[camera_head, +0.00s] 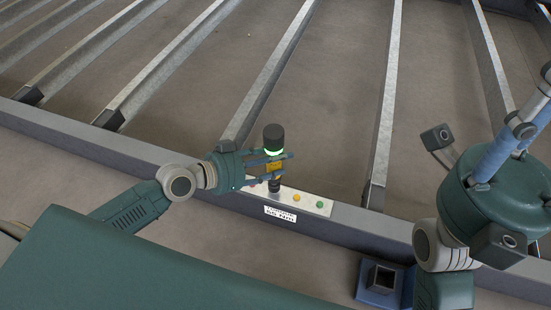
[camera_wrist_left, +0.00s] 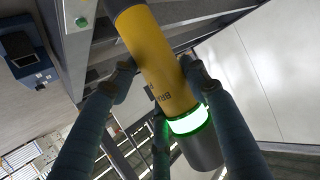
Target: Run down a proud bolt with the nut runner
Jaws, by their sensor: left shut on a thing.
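The nut runner (camera_head: 274,139) has a black cap, a glowing green ring and a yellow body. My left gripper (camera_head: 280,167) is shut around its yellow body and holds it roughly upright. Its dark lower end is over the pale plate (camera_head: 310,200) on the frame's beam; I cannot tell whether it touches. In the left wrist view the yellow body (camera_wrist_left: 160,65) lies between the fingers (camera_wrist_left: 155,85). The plate carries an orange round piece (camera_head: 296,198) and a green one (camera_head: 320,205). The bolt under the tool is hidden. My right gripper (camera_head: 515,130) is raised at the right, apart from the plate, its fingers partly cut off.
A blue holder with a square opening (camera_head: 381,278) sits at the near side of the beam, right of the plate. A white label (camera_head: 280,214) is on the beam's face below the plate. Metal crossbars (camera_head: 385,100) run away from the beam, with open gaps between them.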

